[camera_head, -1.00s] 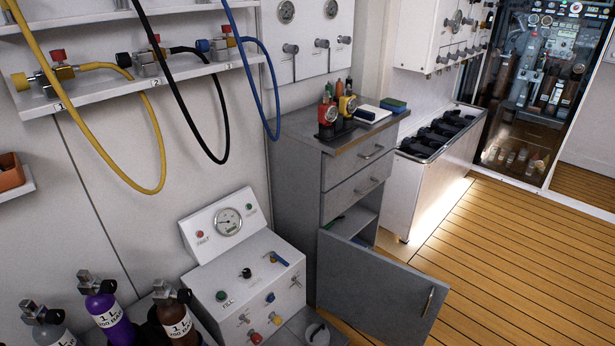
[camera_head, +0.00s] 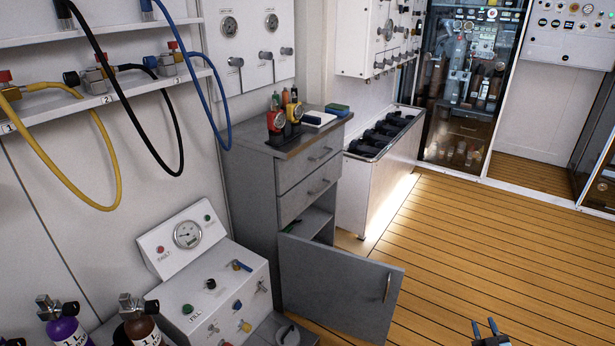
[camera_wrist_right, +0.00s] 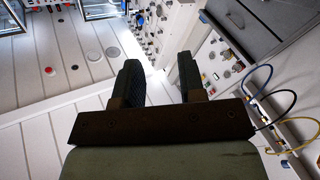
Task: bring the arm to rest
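My right gripper (camera_head: 485,328) shows at the bottom right of the head view, over the wooden floor. Its two fingertips stand apart with nothing between them. In the right wrist view the two dark fingers of this gripper (camera_wrist_right: 160,80) are spread, with a clear gap and no object. My left gripper is not in view.
The fill panel (camera_head: 215,292) stands at lower left, beside gas bottles (camera_head: 138,322). The grey cabinet (camera_head: 255,200) has its lower door (camera_head: 335,290) open into the room. Hoses hang from the wall shelf (camera_head: 140,88). The wooden floor (camera_head: 480,240) at right is clear.

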